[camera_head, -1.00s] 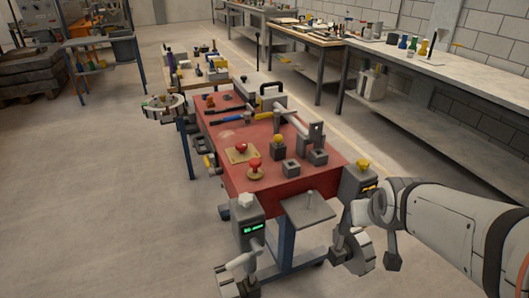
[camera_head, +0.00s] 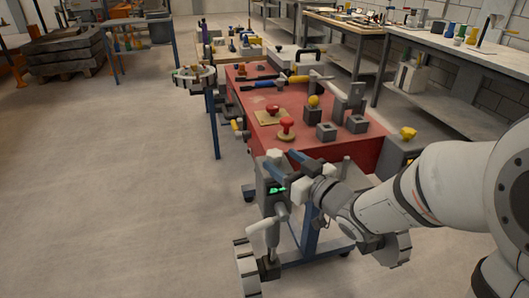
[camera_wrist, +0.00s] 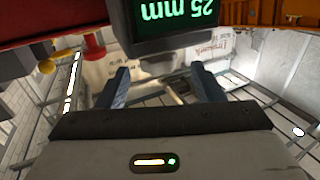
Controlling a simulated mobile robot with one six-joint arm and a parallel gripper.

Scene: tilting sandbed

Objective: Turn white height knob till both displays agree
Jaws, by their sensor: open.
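The white height knob (camera_head: 275,154) sits on top of a grey box (camera_head: 268,190) at the near left corner of the red sandbed table. A green display (camera_head: 277,189) is on the box's face. In the wrist view this display (camera_wrist: 178,15) is upside down and reads 25 mm. My gripper (camera_head: 284,164) is at the knob, with blue fingers spread; contact cannot be told. In the wrist view my gripper (camera_wrist: 160,86) is open, nothing visible held between its fingers. A yellow knob (camera_head: 408,133) tops the right box (camera_head: 393,158); its display is hidden by my arm.
The red table top (camera_head: 247,98) bears red knobs, grey blocks and a blue-handled tool. A lever with a white grip (camera_head: 264,234) hangs below the left box. Benches stand behind and at right. Open floor (camera_head: 120,180) lies at left.

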